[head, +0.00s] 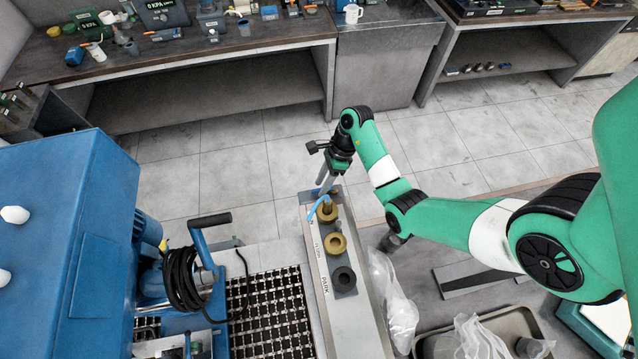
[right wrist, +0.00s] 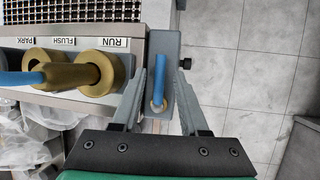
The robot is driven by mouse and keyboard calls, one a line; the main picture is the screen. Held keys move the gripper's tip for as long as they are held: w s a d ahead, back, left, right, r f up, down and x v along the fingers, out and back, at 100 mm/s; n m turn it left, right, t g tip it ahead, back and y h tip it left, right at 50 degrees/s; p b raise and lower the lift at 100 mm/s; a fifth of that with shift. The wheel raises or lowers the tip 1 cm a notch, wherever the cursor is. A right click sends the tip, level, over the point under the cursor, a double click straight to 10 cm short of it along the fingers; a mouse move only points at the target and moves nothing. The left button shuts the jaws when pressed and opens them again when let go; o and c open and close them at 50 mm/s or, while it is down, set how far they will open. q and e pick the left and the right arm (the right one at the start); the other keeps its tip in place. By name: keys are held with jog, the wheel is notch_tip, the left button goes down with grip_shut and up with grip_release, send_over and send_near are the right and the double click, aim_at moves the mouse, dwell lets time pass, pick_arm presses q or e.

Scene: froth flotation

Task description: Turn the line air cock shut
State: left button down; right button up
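The line air cock is a grey block with a blue lever (right wrist: 158,80) on a brass pivot, at the end of the station panel in the right wrist view. The lever points along the block, away from my wrist. My right gripper (right wrist: 169,78) is open, its fingers on either side of the lever with small gaps. In the head view my right gripper (head: 326,178) is over the panel's far end and hides most of the cock. My left gripper is not in view.
The grey panel (head: 352,310) has brass RUN (right wrist: 100,73) and FLUSH (head: 335,243) sockets and a dark PARK socket (head: 344,280). A blue hose (right wrist: 12,78) reaches the RUN socket. A blue machine (head: 60,240) stands left. Plastic bags (head: 392,300) lie right of the panel.

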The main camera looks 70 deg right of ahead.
grip_shut()
dwell(1.2)
